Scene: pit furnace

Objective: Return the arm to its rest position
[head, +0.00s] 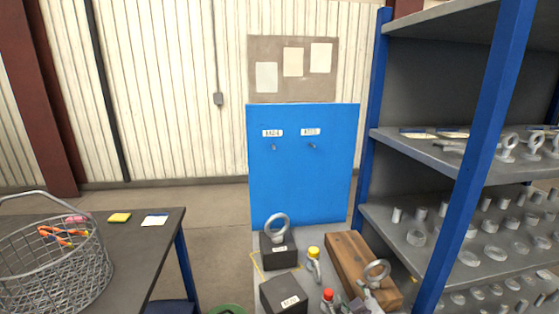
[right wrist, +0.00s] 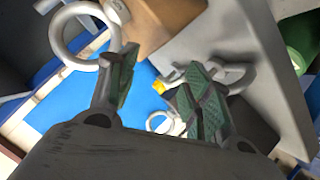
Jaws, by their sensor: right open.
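My right gripper (right wrist: 160,85) is open, its two green-padded fingers apart with nothing held between them. In the head view only a small grey part of it (head: 352,305) shows at the bottom edge. Another eyebolt (head: 277,227) stands on a black labelled block (head: 278,252). In the right wrist view a large ring (right wrist: 58,38) lies beside the left finger. My left gripper is not in view.
A blue shelf rack (head: 485,110) with several metal parts stands close on the right. A blue panel (head: 300,165) with two labelled hooks rises behind the bench. A wire basket (head: 60,265) sits on the dark table (head: 150,250) at left.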

